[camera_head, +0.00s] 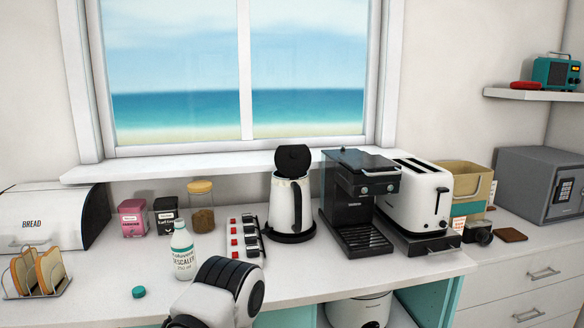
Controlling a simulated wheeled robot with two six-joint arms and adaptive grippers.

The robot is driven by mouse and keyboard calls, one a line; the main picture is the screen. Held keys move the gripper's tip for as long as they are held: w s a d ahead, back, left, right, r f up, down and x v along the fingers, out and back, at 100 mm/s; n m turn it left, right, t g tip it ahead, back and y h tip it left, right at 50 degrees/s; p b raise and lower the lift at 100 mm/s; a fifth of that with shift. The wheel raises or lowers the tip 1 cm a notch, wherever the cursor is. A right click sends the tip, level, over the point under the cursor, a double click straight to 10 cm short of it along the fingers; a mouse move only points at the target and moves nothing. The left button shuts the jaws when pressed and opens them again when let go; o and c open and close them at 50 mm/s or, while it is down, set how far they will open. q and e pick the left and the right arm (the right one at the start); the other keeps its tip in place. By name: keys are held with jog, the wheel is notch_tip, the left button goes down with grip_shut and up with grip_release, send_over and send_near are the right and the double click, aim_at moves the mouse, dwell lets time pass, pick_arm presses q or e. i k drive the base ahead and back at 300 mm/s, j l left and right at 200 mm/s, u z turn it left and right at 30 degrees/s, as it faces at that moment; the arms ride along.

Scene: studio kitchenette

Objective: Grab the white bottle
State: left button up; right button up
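The white bottle (183,252) stands upright on the counter, left of the middle. It has a label reading "descaler" and its neck shows no cap. A small teal cap (138,292) lies on the counter to the left of the bottle and nearer to me. A white and black link of one of my arms (223,290) rises from the bottom edge, right of the bottle and in front of it. It seems apart from the bottle. Neither gripper can be made out in the view.
A toast rack (37,275) and bread bin (40,218) stand at left. Canisters (166,216) and a jar (201,207) are behind the bottle. A power strip (244,238), open kettle (288,205), coffee machine (357,200) and toaster (418,194) stand to the right. Counter around the cap is clear.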

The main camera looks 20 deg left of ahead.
aim_at(181, 243)
jog(key=u, duration=1.35)
